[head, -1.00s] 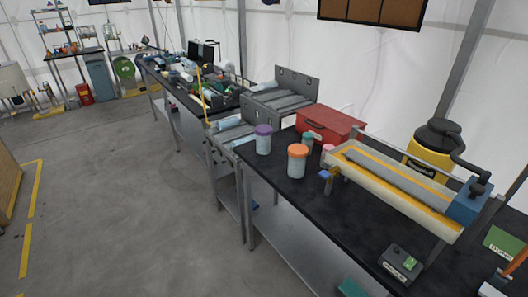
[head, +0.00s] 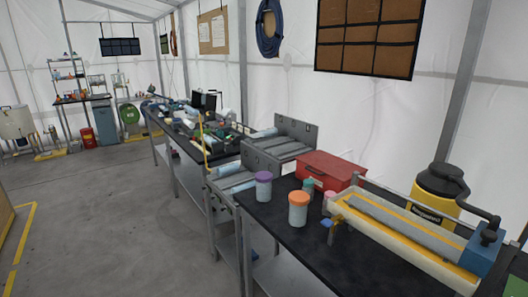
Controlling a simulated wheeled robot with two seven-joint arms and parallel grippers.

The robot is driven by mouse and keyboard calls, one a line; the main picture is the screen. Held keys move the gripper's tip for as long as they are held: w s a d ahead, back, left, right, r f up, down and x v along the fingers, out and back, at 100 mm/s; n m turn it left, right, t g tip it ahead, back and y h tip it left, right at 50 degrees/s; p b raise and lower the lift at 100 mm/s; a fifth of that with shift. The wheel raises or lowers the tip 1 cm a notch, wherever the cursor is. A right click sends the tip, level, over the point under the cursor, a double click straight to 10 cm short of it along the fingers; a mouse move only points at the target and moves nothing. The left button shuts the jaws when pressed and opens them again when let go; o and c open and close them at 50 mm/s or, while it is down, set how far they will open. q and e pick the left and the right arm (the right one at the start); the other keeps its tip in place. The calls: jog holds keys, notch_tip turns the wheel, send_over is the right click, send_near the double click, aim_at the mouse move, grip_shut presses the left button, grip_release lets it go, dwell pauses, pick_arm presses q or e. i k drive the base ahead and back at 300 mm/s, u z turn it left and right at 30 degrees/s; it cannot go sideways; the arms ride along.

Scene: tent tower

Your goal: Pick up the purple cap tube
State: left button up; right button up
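The purple cap tube (head: 263,187) stands upright on the dark workbench (head: 285,240), near its left end. It has a pale blue-grey body and a purple lid. An orange cap tube (head: 298,209) stands to its right and a little closer to me. Neither of my grippers shows in the head view.
Teal (head: 309,186) and pink (head: 328,203) caps show behind the orange cap tube. A red toolbox (head: 331,172) and a long yellow-edged trough (head: 405,235) stand on the bench. Grey roller racks (head: 232,181) adjoin its left end. Open floor (head: 110,220) lies at left.

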aim_at(263, 190)
jog(key=u, duration=1.35)
jog(key=i, duration=0.5)
jog(key=z, duration=2.6)
